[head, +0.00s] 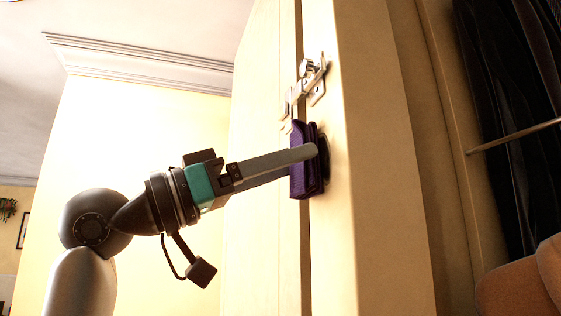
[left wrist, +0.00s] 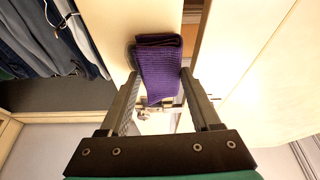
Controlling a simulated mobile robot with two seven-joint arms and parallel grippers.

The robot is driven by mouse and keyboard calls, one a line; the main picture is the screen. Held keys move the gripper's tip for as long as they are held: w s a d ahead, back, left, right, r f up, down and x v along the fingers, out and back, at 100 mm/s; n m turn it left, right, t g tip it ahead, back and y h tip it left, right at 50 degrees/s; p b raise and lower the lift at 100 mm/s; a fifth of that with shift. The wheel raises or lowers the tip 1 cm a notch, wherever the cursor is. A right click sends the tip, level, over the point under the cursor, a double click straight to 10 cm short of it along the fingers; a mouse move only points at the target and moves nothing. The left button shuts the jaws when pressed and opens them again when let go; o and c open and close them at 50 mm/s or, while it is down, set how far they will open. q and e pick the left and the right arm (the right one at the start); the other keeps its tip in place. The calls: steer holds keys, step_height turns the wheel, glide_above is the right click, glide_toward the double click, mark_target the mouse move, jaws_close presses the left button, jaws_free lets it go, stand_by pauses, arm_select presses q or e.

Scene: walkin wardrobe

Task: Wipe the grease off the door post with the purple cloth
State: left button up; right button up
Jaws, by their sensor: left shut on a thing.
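My left gripper (head: 312,151) is shut on the folded purple cloth (head: 298,178). In the left wrist view the cloth (left wrist: 158,68) sits between the two fingers (left wrist: 161,76). The cloth is pressed against or very close to the pale door post (head: 350,210); I cannot tell exact contact. A dark grease patch (head: 326,163) shows on the post just right of the cloth, partly hidden by it. In the left wrist view a bit of the patch (left wrist: 131,54) shows beside the cloth. My right gripper is not in view.
A metal latch (head: 314,80) sticks out on the post just above the cloth. A pale door panel (head: 262,120) stands left of the post. Dark hanging clothes (head: 500,90) and a rail (head: 515,134) are at the right. The space left of the door is open.

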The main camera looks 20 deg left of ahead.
arm_select(q)
steer(key=shift+w+d, duration=0.1)
steer(key=shift+d, duration=0.1)
steer(key=shift+s+d, duration=0.5)
steer(key=shift+s, duration=0.35)
steer(key=shift+s+d, duration=0.5)
steer(key=shift+s, duration=0.35)
steer(key=shift+w+d, duration=0.1)
steer(key=shift+d, duration=0.05)
steer(key=shift+w+a+p, duration=0.3)
steer(key=shift+w+a, duration=0.25)
steer(key=shift+w, duration=0.3)
steer(key=shift+w+a+p, duration=0.3)
steer(key=shift+w+a, duration=0.25)
steer(key=shift+w, duration=0.25)
steer(key=shift+r, duration=0.15)
steer(key=shift+s+d, duration=0.55)
steer(key=shift+s, duration=0.3)
steer(key=shift+s+d, duration=0.5)
steer(key=shift+s, duration=0.35)
